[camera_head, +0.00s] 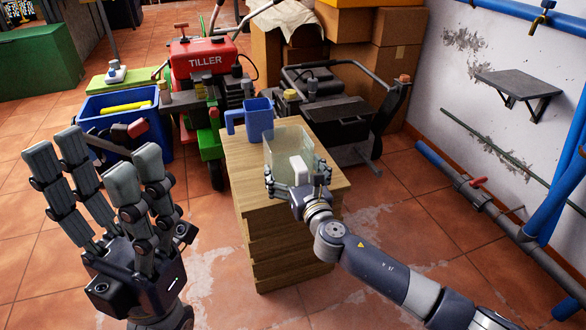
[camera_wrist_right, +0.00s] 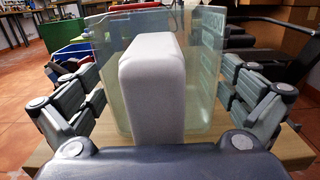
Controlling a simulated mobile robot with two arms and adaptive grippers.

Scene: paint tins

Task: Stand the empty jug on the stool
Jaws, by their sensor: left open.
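A clear, square-sided jug (camera_head: 281,140) stands upright on a wooden drawer unit (camera_head: 335,187). It also shows in the right wrist view (camera_wrist_right: 207,60); I cannot tell whether it is empty. A pale rounded block, seemingly its handle (camera_wrist_right: 150,85), faces my right gripper (camera_head: 297,174). That gripper is open, its fingers spread wide on both sides of the block and apart from it. A blue jug (camera_head: 258,117) stands behind on the same unit; its inside is hidden. My left gripper (camera_head: 95,165) is open and empty at the left. I cannot clearly make out a stool.
A blue crate (camera_head: 95,122) holding a yellow item stands at the left, beside a red tiller (camera_head: 205,62). A dark machine (camera_head: 345,110) and cardboard boxes (camera_head: 395,60) stand behind the drawer unit. Pipes (camera_head: 480,205) run along the right wall. Tiled floor is clear right of the unit.

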